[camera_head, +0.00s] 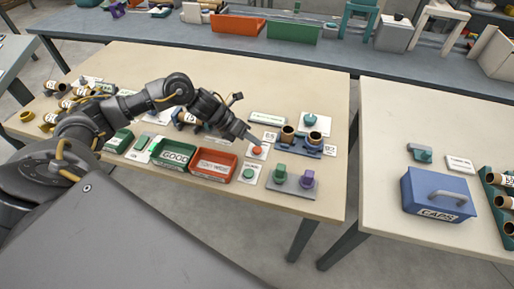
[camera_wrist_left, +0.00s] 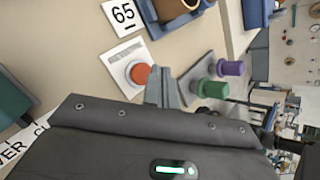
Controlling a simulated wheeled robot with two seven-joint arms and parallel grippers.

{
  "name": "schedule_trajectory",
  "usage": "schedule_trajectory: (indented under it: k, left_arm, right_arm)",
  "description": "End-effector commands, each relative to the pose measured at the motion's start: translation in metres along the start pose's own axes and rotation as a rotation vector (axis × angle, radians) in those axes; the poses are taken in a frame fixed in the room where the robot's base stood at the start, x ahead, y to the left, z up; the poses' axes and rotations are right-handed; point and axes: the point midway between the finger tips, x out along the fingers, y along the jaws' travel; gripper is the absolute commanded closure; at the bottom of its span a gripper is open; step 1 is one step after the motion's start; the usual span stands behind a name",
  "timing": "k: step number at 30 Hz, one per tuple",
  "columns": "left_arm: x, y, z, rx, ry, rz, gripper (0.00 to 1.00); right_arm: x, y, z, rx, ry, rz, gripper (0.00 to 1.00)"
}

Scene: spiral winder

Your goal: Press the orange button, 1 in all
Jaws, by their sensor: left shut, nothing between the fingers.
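The orange button (camera_head: 257,150) sits on a small white plate on the wooden table, right of the red bin. In the left wrist view the orange button (camera_wrist_left: 141,74) shows as a round cap on a white plate (camera_wrist_left: 125,62). My left gripper (camera_head: 256,142) is shut and empty, its tip close to the button in the head view. In the left wrist view the shut fingers (camera_wrist_left: 160,75) appear just right of the button; I cannot tell whether they touch it. My right gripper is not in view.
A green bin (camera_head: 173,155) and a red bin (camera_head: 213,165) stand left of the button. A green button (camera_head: 248,173) lies in front. A grey plate with green and purple pegs (camera_head: 292,181) is to the right. Brown cylinders (camera_head: 287,134) stand behind right.

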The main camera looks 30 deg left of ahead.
Motion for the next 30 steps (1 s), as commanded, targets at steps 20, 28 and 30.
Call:
schedule_trajectory:
  k: [20, 28, 30]
  left_arm:
    - [-0.03, -0.022, 0.022, 0.0, 0.0, 0.0, 1.0]
    - [-0.03, -0.022, 0.022, 0.0, 0.0, 0.0, 1.0]
    - [-0.03, -0.022, 0.022, 0.0, 0.0, 0.0, 1.0]
  right_arm:
    - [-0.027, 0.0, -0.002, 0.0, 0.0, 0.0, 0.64]
    - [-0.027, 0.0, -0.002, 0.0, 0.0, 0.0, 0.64]
    - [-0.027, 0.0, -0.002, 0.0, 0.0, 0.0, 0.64]
